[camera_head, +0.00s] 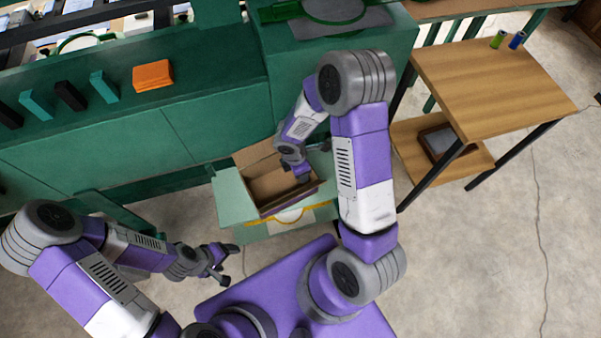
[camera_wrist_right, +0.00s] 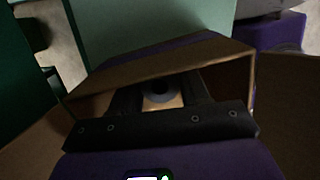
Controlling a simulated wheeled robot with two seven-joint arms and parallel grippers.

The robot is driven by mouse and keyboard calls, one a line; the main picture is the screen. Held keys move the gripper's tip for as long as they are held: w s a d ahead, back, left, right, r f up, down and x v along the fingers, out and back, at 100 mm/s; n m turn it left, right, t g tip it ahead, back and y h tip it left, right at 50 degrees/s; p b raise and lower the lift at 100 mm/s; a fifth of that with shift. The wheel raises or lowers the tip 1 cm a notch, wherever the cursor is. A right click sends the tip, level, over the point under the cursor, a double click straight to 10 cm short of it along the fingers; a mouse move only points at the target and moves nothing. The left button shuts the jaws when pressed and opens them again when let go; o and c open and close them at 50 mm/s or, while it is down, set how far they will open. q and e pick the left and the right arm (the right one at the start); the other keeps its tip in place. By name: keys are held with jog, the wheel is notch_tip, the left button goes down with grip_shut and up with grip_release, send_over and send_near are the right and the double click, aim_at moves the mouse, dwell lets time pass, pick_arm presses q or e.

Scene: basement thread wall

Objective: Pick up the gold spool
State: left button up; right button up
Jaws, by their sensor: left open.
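A round, tan-gold piece with a dark centre, which looks like the gold spool (camera_wrist_right: 160,101), shows between the fingers of my right gripper (camera_wrist_right: 160,92) in the right wrist view. Its lower part is hidden, and I cannot tell whether the fingers touch it. In the head view my right gripper (camera_head: 300,168) reaches into an open brown box (camera_head: 258,158); the spool cannot be made out there. The box wall also shows in the wrist view (camera_wrist_right: 215,55). My left gripper (camera_head: 220,265) is open and empty, over the floor to the left.
The box sits on a pale green stand (camera_head: 232,193) against a green cabinet (camera_head: 110,155). An orange stack (camera_head: 152,75) lies on the cabinet top. A wooden table (camera_head: 490,80) at right holds a green spool (camera_head: 498,39) and a blue spool (camera_head: 517,40). The floor at right is clear.

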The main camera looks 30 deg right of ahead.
jog(key=c, duration=0.6)
jog(key=shift+r, duration=0.15)
notch_tip(320, 180, up, 18)
jog(key=p, duration=0.7)
jog(key=shift+p, duration=0.3)
